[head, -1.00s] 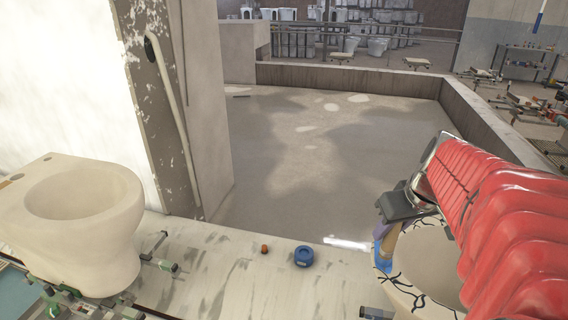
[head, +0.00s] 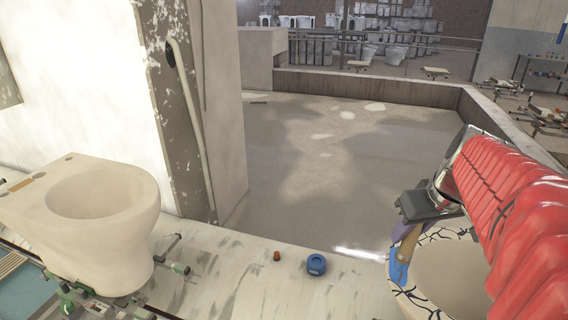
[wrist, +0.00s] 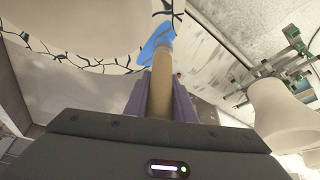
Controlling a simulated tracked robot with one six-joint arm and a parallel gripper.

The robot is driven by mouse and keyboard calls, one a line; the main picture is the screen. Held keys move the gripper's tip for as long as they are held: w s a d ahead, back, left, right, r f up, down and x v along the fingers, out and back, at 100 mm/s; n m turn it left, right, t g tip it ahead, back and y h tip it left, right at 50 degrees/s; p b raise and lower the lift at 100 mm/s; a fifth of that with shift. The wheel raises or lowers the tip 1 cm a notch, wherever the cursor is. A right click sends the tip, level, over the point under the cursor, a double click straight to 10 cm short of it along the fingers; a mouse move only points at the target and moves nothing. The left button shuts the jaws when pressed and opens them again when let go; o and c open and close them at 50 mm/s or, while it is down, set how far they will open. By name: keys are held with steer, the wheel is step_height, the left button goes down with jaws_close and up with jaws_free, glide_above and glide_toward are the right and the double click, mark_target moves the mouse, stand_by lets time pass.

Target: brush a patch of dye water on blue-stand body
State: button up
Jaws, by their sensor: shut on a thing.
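A cream ceramic body with black crack-like lines (head: 462,262) stands at the lower right of the head view, partly hidden by my arm. Its lined rim also shows in the wrist view (wrist: 85,64). The colour of its stand is hidden. My gripper (head: 405,234) is shut on a brush with a wooden handle (wrist: 160,92) and a blue end (head: 398,270). The blue end overlaps the body's lined left edge; I cannot tell whether it touches. A second, plain cream body (head: 95,215) sits at the left on green-clamped supports (head: 75,300).
A small blue ring-shaped item (head: 316,264) and a small orange-brown piece (head: 277,256) lie on the pale stained ledge (head: 235,285) between the bodies. A wall corner with a pipe (head: 188,110) rises behind. A low-walled basin floor (head: 320,170) lies beyond.

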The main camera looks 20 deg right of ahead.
steer(key=shift+r, duration=3)
